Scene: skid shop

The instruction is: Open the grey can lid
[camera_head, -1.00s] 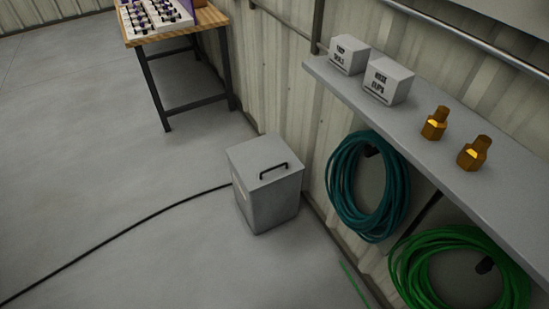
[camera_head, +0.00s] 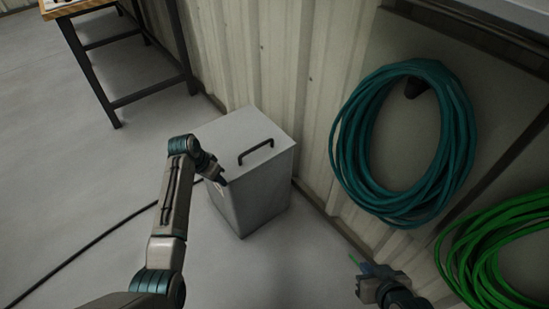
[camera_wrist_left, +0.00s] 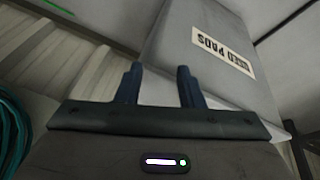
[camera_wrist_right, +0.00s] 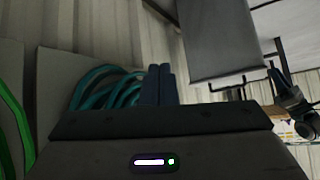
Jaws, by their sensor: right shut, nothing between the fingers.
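The grey can (camera_head: 262,200) stands on the floor against the wall. Its flat lid (camera_head: 225,133) lies shut on top, with a black bar handle (camera_head: 256,149). My left gripper (camera_head: 222,181) is beside the can's left side, below the lid's edge; whether it touches cannot be told. In the left wrist view its fingers (camera_wrist_left: 160,86) are apart and empty, with the can (camera_wrist_left: 185,40) and its label (camera_wrist_left: 223,50) ahead. My right gripper (camera_head: 358,264) is low, right of the can and apart from it. In the right wrist view its fingers (camera_wrist_right: 158,84) are together; the can (camera_wrist_right: 216,38) shows beyond.
A workbench (camera_head: 75,8) stands at the back left. A black cable (camera_head: 85,250) crosses the floor to the can. The floor at left is open.

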